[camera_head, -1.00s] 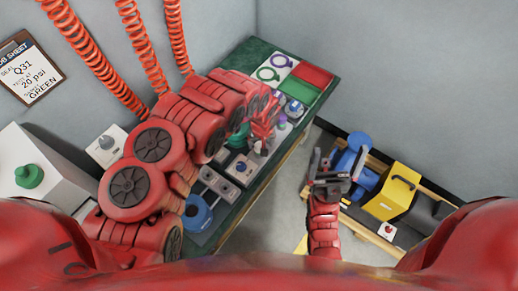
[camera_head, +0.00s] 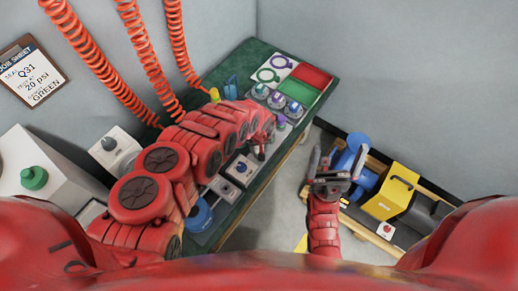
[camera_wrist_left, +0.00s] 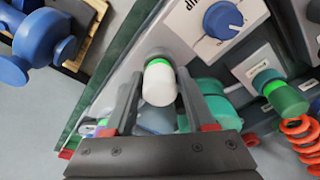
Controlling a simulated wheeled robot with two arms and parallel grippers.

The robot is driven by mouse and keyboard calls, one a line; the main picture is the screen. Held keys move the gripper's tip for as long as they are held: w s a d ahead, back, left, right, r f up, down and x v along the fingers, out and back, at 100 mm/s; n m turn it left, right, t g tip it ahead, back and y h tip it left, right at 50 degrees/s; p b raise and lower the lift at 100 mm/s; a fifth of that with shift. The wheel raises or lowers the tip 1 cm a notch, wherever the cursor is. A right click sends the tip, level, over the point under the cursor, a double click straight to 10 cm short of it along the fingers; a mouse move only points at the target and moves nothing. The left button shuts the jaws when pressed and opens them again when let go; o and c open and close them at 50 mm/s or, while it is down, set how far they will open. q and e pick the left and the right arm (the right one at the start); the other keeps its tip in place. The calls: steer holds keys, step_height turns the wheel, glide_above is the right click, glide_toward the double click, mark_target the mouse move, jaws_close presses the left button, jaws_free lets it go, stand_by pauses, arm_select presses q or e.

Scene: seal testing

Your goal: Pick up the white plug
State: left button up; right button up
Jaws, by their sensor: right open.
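The white plug (camera_wrist_left: 158,86) has a green band and a grey end, and shows in the left wrist view. It lies between the two fingers of my left gripper (camera_wrist_left: 160,92), which are spread to either side of it; firm contact is not visible. In the head view my left gripper (camera_head: 262,148) is low over the right edge of the green bench, and I cannot make out the plug there. My right gripper (camera_head: 332,168) is open and empty, away from the bench, in front of the low shelf.
The green bench (camera_head: 258,55) carries round fittings (camera_head: 277,99) and coloured mats (camera_head: 311,75). In the left wrist view a panel with a blue knob (camera_wrist_left: 222,20) and a green plug with an orange hose (camera_wrist_left: 288,98) are close by. A yellow case (camera_head: 392,195) sits on the low shelf.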

arm_select(q)
jaws_close()
steer(key=shift+r, duration=0.15)
